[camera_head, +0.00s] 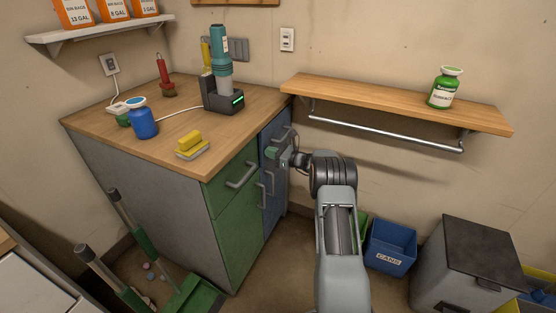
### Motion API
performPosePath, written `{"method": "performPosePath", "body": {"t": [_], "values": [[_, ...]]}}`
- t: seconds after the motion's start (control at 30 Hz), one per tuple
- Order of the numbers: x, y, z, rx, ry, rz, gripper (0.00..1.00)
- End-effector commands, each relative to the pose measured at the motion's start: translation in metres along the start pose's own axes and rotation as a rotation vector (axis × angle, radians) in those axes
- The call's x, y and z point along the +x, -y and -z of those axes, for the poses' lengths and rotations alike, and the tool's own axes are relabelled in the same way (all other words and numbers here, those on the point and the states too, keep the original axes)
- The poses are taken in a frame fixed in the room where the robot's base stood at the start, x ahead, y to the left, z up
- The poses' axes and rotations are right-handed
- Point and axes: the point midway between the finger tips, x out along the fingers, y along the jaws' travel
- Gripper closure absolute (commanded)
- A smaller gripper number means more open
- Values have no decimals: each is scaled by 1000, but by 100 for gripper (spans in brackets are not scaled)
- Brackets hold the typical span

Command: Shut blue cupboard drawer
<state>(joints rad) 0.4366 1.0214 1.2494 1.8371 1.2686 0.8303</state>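The blue cupboard section (270,197) is at the right end of the wood-topped counter, beside a green section (237,217). Its blue drawer (273,129) is at the top, just under the counter edge, with a grey bar handle. My gripper partly covers the drawer front, and I cannot tell how far the drawer stands out. My gripper (275,155) is at the lower part of the drawer front, close to the handle. Whether it touches the drawer or its handle is unclear. Its fingers are small and partly hidden, so their opening does not show.
A wall shelf (390,102) with a rail and a green bottle (444,88) is at right. A blue bin (391,246) and a grey lidded bin (470,265) stand on the floor. A blue jar (142,119), yellow sponges (191,145) and a charger with a teal device (222,75) sit on the counter.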

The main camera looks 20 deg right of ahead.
Motion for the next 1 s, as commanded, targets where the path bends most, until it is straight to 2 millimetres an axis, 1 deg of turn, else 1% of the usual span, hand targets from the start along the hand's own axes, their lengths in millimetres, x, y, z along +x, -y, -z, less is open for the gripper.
{"method": "performPosePath", "body": {"t": [0.03, 0.2, 0.4, 0.7, 0.87, 0.97, 1.0], "values": [[7, -1, 1, -1, 1, -3, 100], [19, -1, 1, 0, 0, -3, 100], [26, -2, -1, -1, 1, -4, 100], [30, -5, -3, -4, 3, -9, 100], [28, -5, -4, -5, 4, -11, 100], [18, -3, -4, -4, 4, -10, 100], [11, -2, -4, -3, 3, -8, 100]]}}
